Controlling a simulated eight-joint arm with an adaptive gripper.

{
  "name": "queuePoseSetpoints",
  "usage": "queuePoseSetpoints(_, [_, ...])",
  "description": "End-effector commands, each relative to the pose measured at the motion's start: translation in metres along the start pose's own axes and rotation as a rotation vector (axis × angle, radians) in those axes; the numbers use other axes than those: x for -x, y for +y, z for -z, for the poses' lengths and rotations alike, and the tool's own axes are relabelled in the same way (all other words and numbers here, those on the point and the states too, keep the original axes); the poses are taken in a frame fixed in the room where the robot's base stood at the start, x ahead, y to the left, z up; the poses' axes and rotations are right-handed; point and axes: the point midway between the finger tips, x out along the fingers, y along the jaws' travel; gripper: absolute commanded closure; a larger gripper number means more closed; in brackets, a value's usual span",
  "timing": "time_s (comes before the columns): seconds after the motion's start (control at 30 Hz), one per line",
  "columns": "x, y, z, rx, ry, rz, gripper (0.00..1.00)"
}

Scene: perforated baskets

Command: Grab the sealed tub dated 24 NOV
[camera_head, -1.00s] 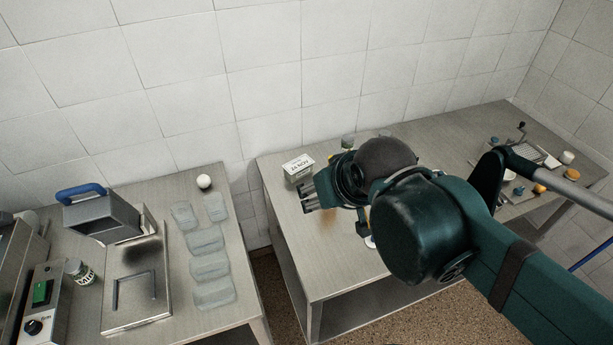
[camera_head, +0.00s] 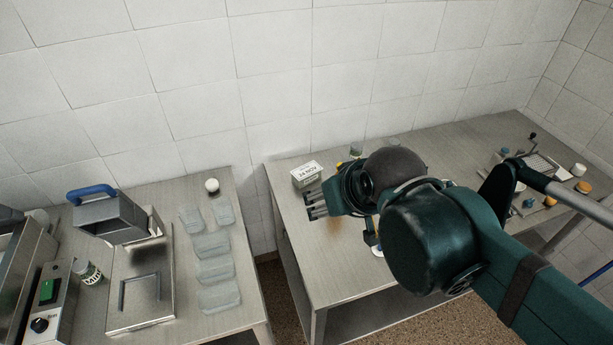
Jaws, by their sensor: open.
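A small tub (camera_head: 307,175) with a white printed lid stands on the right steel table, near its back left corner. The lid print appears upside down and seems to read 24 NOV, though it is small. My gripper (camera_head: 312,205) is just in front of the tub, its fingers pointing left and apart from it. The fingers are open with nothing seen between them. My arm hides part of the table to the right of the tub.
The right table (camera_head: 345,277) has clear room at its front left. The left table carries a sealing machine (camera_head: 108,219), several clear trays (camera_head: 213,245) and a white ball (camera_head: 212,185). A gap separates the tables.

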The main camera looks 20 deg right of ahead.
Motion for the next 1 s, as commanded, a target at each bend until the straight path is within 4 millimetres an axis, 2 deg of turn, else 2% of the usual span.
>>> queuePoseSetpoints(0.27, [-0.001, 0.000, 0.002, -0.007, -0.003, -0.002, 0.45])
queuePoseSetpoints(0.47, [-0.006, 0.002, 0.014, -0.039, -0.018, -0.010, 0.45])
queuePoseSetpoints(1.0, [-0.042, 0.013, 0.071, -0.219, -0.099, -0.071, 0.45])
